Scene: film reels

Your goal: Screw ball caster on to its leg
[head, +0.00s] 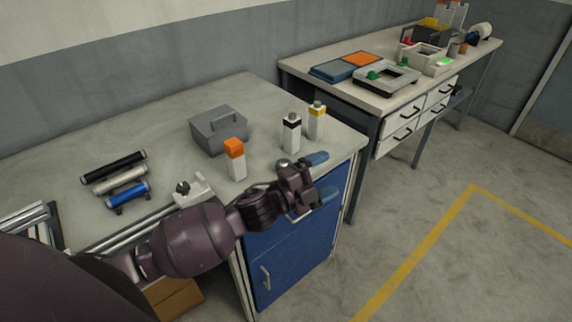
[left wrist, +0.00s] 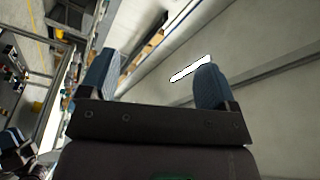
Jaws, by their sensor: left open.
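I cannot pick out a ball caster or its leg with certainty in either view. A small pale fixture with a dark knob (head: 190,192) sits at the near bench's front edge, partly behind my left arm; its details are too small to tell. My left gripper (head: 322,177) is open and empty at the bench's right front corner, above the blue cabinet. Its two blue fingers are wide apart, also in the left wrist view (left wrist: 155,85), with nothing between them. My right gripper does not show.
The near bench (head: 90,225) holds a grey toolbox (head: 220,132), an orange-capped bottle (head: 236,163), a black-banded bottle (head: 291,134), a yellow-banded bottle (head: 316,121) and several rollers (head: 120,179). A second bench (head: 330,90) stands behind. Open floor (head: 440,230) lies to the right.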

